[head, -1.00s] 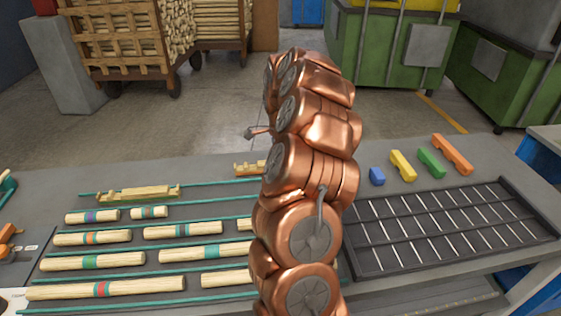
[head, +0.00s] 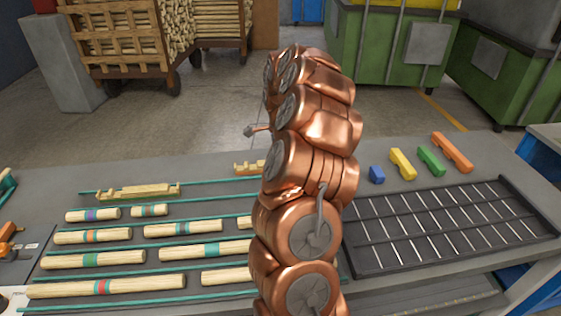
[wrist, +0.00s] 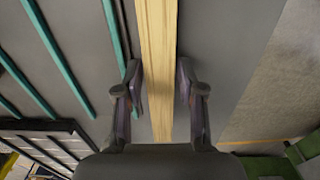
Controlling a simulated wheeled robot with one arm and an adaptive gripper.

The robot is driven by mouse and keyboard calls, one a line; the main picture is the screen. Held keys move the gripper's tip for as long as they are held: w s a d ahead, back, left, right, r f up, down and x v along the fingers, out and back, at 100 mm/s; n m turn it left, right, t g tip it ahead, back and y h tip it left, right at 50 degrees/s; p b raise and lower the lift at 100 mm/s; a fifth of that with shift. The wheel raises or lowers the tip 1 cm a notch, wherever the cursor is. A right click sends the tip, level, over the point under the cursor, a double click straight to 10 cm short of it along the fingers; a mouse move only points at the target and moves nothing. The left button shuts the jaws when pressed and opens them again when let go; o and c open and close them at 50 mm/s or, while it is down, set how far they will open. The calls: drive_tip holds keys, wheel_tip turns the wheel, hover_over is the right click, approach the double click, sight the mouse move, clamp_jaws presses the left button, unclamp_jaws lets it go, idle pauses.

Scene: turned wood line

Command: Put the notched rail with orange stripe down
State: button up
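My gripper (wrist: 160,88) is open in the wrist view, with one finger on each side of a pale wooden rail (wrist: 157,35). Grey shows in a narrow gap between each finger and the rail. The rail runs from the top edge down to my palm; I see no notches and no orange stripe on its visible part. In the head view my copper arm hides the gripper. A notched wooden piece (head: 248,168) shows partly beside the arm at the back of the table. Another notched rail (head: 138,192) lies further left.
Striped wooden rods (head: 105,288) lie in rows between teal strips (head: 110,272) on the left. A black slotted tray (head: 450,228) is on the right. Blue (head: 377,174), yellow (head: 402,163), green (head: 431,161) and orange (head: 452,152) blocks stand behind it.

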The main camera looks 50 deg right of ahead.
wheel_tip(320, 180, up, 12)
drive_tip(key=b, duration=0.2)
drive_tip(key=shift+f, duration=0.25)
drive_tip(key=shift+a, duration=0.1)
